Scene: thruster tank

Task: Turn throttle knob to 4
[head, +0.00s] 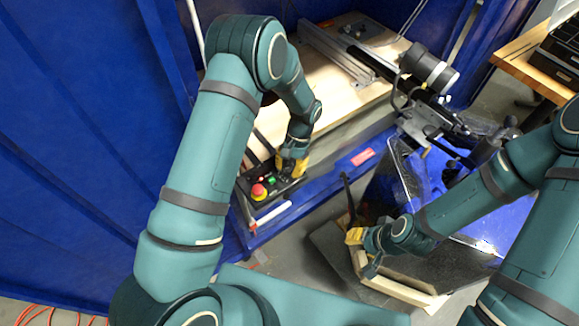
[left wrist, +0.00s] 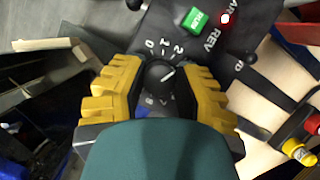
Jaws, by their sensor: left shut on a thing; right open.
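The throttle knob (left wrist: 160,75) is a dark round knob with a white pointer line, on a dark control panel (left wrist: 215,22). It sits between the yellow fingers of my left gripper (left wrist: 163,88), which are shut on it. The pointer slants to the upper right; digits 0, 1 and 2 show above the knob, and I cannot read the number it points to. In the head view, my left gripper (head: 292,165) is over the right end of the panel (head: 250,180) and hides the knob. My right gripper (head: 360,252) is open and away from the panel.
A wooden bench top (head: 345,95) with metal rails lies behind. A black clamped device (head: 430,115) stands to the right. A dark box with wooden edging (head: 395,290) is below my right gripper.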

